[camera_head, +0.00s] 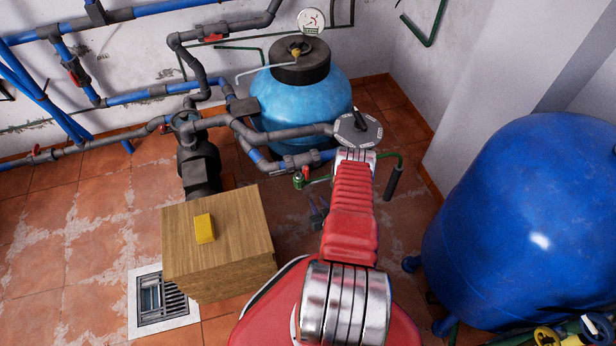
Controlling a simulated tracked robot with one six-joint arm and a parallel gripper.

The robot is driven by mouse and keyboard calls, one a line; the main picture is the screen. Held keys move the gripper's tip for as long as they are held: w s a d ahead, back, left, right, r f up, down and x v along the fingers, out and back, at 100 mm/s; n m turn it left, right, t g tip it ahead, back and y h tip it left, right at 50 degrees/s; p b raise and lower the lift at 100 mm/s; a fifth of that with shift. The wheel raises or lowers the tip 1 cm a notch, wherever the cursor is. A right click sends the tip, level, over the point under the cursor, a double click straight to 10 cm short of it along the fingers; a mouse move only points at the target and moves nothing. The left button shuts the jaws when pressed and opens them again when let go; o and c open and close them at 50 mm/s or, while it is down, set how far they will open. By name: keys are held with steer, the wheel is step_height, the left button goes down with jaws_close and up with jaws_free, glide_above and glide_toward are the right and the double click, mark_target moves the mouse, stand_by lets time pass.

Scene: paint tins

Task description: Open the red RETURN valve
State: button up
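Several red valve handles show, and I cannot read a RETURN label on any. One red handle (74,77) is on the upright blue pipe at the left. Another red handle (36,150) is at the far left on the low grey pipe, and a further one (164,128) is near the pump. A red handle (213,38) is under the upper grey pipe. A small red part (298,177) sits on a green fitting left of my arm. My gripper is mostly hidden behind my red arm; small dark prongs beside it may be its fingers. Its opening cannot be made out.
A wooden block (215,260) with a yellow piece (205,228) on top stands front left, by a floor drain (164,322). A black pump (199,165) and light-blue filter tank (300,105) stand behind. A big blue tank (525,220) fills the right. The left floor is clear.

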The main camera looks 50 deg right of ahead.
mark_target(307, 175)
steer(key=r+t, duration=0.1)
steer(key=s+a+r+t+h, duration=0.1)
steer(key=r, duration=0.1)
steer(key=r+t+h, duration=0.1)
steer(key=t, duration=0.1)
steer(key=shift+s+a+r, duration=0.25)
steer(key=shift+a, duration=0.15)
steer(key=shift+w, duration=0.1)
steer(key=x, duration=1.3)
steer(key=shift+w+d, duration=0.25)
steer(key=shift+d, duration=0.05)
steer(key=shift+c, duration=0.2)
jaws_close()
